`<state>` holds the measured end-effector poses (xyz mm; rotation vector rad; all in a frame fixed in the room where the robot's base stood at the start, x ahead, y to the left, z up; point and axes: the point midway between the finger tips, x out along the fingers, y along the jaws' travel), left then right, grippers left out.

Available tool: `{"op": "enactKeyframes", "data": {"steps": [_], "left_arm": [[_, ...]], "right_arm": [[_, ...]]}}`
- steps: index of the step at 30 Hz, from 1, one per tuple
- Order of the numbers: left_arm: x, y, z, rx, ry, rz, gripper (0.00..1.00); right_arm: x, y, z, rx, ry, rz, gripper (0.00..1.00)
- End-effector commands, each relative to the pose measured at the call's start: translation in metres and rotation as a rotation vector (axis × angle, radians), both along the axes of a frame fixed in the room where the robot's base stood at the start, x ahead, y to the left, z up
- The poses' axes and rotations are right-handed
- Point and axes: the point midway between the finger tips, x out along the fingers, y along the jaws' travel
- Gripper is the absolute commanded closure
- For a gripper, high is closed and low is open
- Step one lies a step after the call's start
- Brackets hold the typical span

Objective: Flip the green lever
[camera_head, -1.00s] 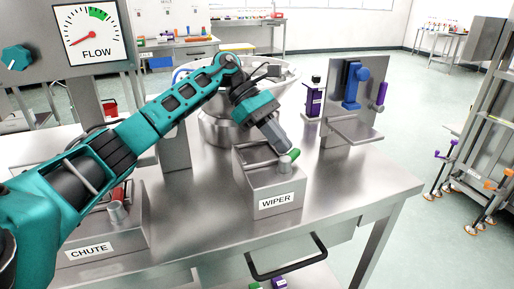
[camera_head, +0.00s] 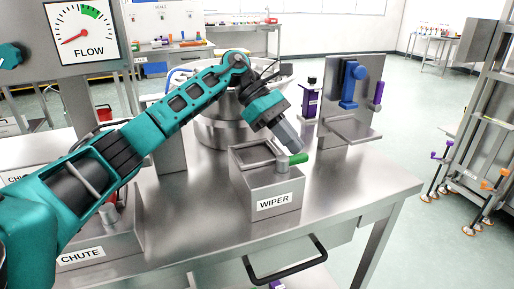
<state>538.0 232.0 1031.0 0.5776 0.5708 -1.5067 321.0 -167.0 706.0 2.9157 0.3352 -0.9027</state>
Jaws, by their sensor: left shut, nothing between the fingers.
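The green lever (camera_head: 299,158) sits on top of the grey metal box labelled WIPER (camera_head: 272,188), at its right side, and its handle points to the right. My left gripper (camera_head: 297,149) is shut and empty, tilted down, with its tip right at the lever's far side. I cannot tell whether the tip touches the lever. My right gripper is out of view.
The box labelled CHUTE (camera_head: 85,256), with a red lever (camera_head: 111,198), stands at the left front. A steel bowl (camera_head: 215,133) is behind my arm. A metal stand with a blue part (camera_head: 351,85) is at the right. The tabletop (camera_head: 345,185) right of the WIPER box is clear.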

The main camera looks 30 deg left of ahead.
Motion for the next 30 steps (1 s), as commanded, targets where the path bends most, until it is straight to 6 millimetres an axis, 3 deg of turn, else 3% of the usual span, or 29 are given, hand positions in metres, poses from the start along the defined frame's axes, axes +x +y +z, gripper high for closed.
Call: {"op": "enactKeyframes", "data": {"steps": [16,30], "left_arm": [[0.001,0.005,0.005,0.000,-0.003,0.002,1.00],[0.002,0.075,0.070,-0.001,-0.003,0.004,1.00]], "right_arm": [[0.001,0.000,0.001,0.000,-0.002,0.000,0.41],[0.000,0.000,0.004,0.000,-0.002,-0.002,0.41]]}}
